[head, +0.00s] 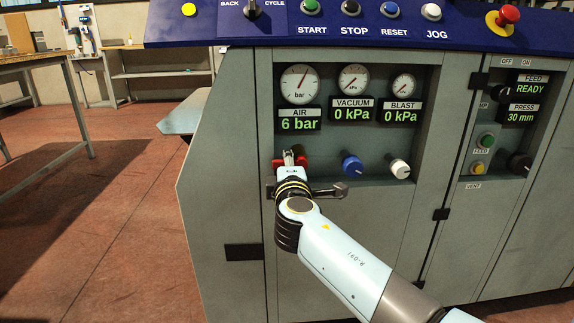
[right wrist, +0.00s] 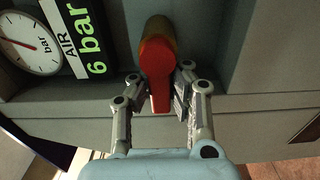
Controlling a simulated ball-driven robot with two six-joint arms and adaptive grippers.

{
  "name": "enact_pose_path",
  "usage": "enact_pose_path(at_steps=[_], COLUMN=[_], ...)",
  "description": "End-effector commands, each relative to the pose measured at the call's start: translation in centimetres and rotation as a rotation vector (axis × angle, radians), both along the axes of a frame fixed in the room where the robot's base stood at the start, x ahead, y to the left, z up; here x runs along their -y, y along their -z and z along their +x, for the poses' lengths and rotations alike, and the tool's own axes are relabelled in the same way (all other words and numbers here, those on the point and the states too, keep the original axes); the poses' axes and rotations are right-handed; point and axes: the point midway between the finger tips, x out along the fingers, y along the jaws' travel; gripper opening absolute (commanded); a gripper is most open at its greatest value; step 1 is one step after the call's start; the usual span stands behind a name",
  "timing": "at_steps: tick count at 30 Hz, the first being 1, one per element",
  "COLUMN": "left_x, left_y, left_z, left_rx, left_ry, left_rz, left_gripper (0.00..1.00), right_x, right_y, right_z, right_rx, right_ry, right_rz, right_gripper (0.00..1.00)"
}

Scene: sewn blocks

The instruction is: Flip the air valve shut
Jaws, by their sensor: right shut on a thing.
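The air valve's red handle (head: 304,162) is in the recess of the machine's front, below the air gauge (head: 299,84) and its 6 bar display. My right gripper (head: 291,157) is at the handle and covers much of it. In the right wrist view the red handle (right wrist: 157,72) comes off a brassy body (right wrist: 159,32) and points down between the two fingers of the gripper (right wrist: 160,92), which are shut on it. How the handle stands relative to the pipe is hard to tell. My left gripper is out of view.
A blue knob (head: 352,164) and a white knob (head: 400,169) sit right of the valve. Buttons line the blue console (head: 340,30) above. Feed and press displays are at the right. A workbench (head: 30,62) stands at the left, with open floor before it.

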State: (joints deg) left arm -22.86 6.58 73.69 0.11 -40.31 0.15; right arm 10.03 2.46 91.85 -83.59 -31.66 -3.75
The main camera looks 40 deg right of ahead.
Motion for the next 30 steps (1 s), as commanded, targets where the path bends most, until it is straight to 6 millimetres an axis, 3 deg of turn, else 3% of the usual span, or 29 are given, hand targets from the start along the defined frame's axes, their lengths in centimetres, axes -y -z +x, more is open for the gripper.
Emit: enact_pose_path(at_steps=[1, 2, 3, 9, 20, 30], left_x=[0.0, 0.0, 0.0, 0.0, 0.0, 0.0], left_y=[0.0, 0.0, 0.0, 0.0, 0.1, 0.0], left_z=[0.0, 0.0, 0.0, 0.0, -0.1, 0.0], left_rx=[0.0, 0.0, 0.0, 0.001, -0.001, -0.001], left_ry=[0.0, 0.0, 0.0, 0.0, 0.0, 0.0], left_rz=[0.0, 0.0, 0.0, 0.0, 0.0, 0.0], left_gripper=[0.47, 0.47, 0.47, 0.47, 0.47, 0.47], right_x=[-0.1, -0.1, -0.1, -0.1, -0.5, -4.2], right_y=[0.6, 0.6, 0.5, 0.3, 0.2, 0.3], right_z=[-0.2, -0.2, -0.2, -0.1, -0.8, -7.0], right_rx=[-0.007, -0.007, -0.007, -0.004, -0.003, -0.006], right_ry=[0.0, 0.0, 0.0, 0.0, 0.0, 0.002], right_rz=[0.008, 0.008, 0.007, 0.003, 0.002, 0.006], right_gripper=[0.0, 0.14, 0.19, 0.42, 0.42, 0.42])
